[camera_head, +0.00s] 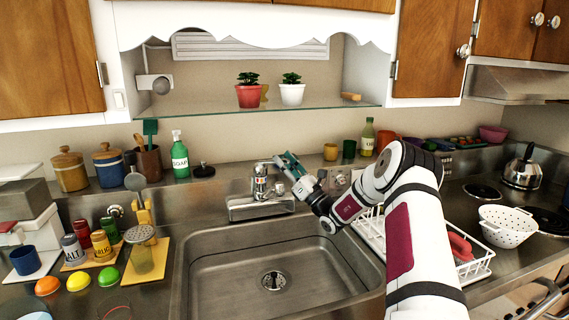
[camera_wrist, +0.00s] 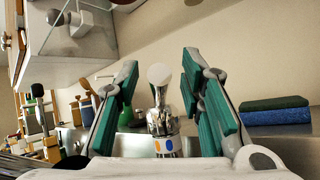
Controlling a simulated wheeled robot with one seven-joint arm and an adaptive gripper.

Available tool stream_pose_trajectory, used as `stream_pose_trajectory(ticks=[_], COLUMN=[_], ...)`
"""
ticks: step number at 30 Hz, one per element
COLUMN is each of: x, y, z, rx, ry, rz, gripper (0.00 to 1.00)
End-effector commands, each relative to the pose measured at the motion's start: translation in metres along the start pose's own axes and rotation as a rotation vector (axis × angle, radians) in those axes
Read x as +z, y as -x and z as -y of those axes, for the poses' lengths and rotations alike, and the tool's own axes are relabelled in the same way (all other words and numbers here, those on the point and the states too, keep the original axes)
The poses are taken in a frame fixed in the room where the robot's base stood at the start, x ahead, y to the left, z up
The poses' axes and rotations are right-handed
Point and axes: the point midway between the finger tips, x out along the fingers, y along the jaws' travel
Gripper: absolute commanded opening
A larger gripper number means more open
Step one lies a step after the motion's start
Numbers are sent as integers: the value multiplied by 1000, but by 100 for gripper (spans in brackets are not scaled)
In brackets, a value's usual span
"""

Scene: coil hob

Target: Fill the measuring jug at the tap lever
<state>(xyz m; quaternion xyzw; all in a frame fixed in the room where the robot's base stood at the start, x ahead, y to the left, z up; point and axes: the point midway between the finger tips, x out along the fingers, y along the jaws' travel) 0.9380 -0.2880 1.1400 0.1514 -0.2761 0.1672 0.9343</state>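The metal tap (camera_head: 260,186) stands behind the sink, with its lever (camera_head: 265,164) on top. In the wrist view the tap (camera_wrist: 162,122), with blue and orange dots on its base, is between my fingers, and its pale, rounded lever end (camera_wrist: 159,74) shows between the fingertips. My gripper (camera_head: 281,163) has teal pads and is just right of the lever. In the wrist view my gripper (camera_wrist: 160,68) is open, with no clear contact. No measuring jug is clearly identifiable; a clear thing with a red curved line (camera_head: 116,310) is cut off at the bottom edge.
The steel sink (camera_head: 215,285) looks empty. A white dish rack (camera_head: 478,268) is to its right, and a colander (camera_head: 505,226) stands near the hob. A glass shelf (camera_head: 215,113) with two potted plants hangs above the tap. Soap (camera_head: 180,160) stands left behind the sink.

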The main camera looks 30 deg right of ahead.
Motion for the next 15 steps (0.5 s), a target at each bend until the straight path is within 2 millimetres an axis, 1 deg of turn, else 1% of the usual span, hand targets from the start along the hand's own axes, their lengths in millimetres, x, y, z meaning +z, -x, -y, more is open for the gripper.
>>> stream_pose_trajectory(ticks=[2, 5, 9, 15], x=[0, 0, 0, 0], y=[4, 15, 38, 65], z=[0, 1, 1, 1], rx=[-1, -2, -4, -2], ry=[0, 0, -2, -1], rz=[0, -2, -1, -1], gripper=[35, 35, 35, 35])
